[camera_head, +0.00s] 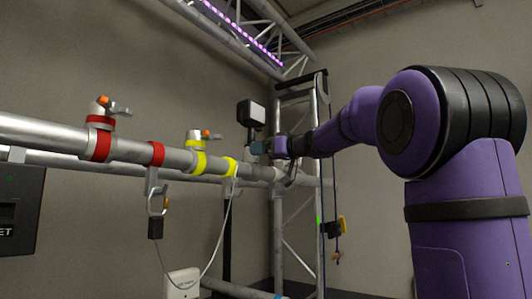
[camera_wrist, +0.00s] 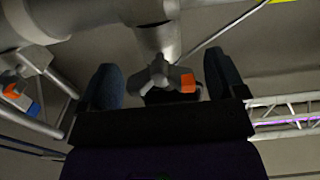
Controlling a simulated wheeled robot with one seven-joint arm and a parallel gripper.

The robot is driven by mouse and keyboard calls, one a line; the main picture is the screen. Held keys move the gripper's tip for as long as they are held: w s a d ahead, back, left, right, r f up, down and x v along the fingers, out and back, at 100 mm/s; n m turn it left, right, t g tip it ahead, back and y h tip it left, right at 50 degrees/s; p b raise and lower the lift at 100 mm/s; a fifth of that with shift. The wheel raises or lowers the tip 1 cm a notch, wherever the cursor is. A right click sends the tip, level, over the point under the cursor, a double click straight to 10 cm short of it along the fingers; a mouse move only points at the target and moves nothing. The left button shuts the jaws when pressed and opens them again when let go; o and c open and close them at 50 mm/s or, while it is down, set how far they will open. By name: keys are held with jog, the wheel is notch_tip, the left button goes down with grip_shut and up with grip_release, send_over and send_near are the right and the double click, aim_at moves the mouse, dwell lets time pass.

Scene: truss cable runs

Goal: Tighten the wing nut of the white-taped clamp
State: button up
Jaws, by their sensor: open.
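In the wrist view a grey wing nut (camera_wrist: 160,76) with an orange tip on one wing sits between the two fingers of my gripper (camera_wrist: 164,80). The fingers are open, one on each side, with gaps to the nut. The nut's lower part is hidden by the gripper body. A silver clamp stem (camera_wrist: 157,40) rises behind it to the pipe. No white tape can be made out clearly there. In the head view my gripper (camera_head: 260,147) is at the far part of the horizontal pipe (camera_head: 40,132), right of the yellow tape; the clamp there is mostly hidden.
A red-taped clamp (camera_head: 98,121) and a yellow-taped clamp (camera_head: 196,140) stand on the pipe to the left. A hook with a cable (camera_head: 155,202) hangs below. A truss tower (camera_head: 290,215) stands behind my arm. Another orange-tipped fitting (camera_wrist: 14,92) is at the wrist view's left.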

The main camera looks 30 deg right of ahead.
jog(key=c, duration=0.9)
